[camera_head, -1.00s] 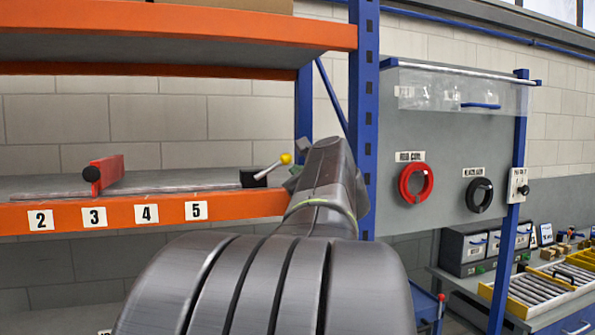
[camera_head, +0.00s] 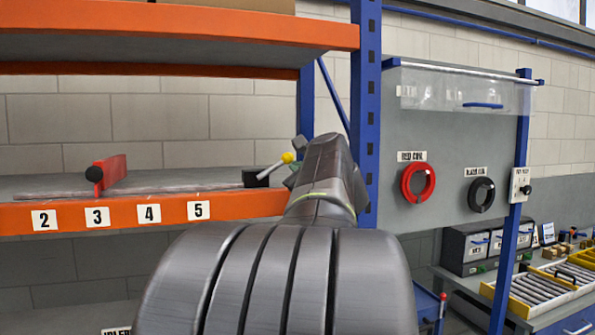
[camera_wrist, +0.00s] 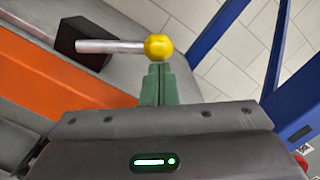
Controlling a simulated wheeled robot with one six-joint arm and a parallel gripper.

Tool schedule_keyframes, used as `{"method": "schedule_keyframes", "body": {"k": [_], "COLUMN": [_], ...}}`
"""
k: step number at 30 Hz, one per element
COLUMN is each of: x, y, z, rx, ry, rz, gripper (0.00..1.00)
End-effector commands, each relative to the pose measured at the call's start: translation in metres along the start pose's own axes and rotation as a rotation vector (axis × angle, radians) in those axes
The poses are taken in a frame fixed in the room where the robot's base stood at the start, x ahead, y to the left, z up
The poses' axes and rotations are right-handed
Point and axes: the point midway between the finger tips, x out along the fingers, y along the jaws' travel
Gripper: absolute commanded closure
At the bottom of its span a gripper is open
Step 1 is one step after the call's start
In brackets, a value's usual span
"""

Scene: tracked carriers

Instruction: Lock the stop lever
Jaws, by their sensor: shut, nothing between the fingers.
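The stop lever (camera_head: 274,166) is a metal rod with a yellow ball knob on a black block (camera_head: 255,177), at the right end of the orange-edged shelf. In the wrist view the lever (camera_wrist: 108,47) lies across the picture, with its yellow knob (camera_wrist: 159,47) right at my fingertips. My gripper (camera_wrist: 158,72) is shut, its green fingers together and empty. The tips are at the knob's lower edge in the picture; I cannot tell whether they touch it. In the head view my arm hides most of my gripper (camera_head: 295,172).
A red carrier (camera_head: 112,172) with a black end sits on a rail on the shelf, above number labels (camera_head: 120,215). A blue rack post (camera_head: 366,110) stands close right of my arm. A grey board with red (camera_head: 418,182) and black coils is further right.

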Motion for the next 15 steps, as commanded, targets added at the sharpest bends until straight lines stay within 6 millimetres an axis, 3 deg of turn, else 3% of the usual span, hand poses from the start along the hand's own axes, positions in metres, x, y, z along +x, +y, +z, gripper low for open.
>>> {"method": "schedule_keyframes", "body": {"k": [15], "x": [0.002], "y": [-0.009], "z": [0.019], "rx": [-0.227], "ry": [-0.003], "rz": [0.021], "gripper": [1.0]}}
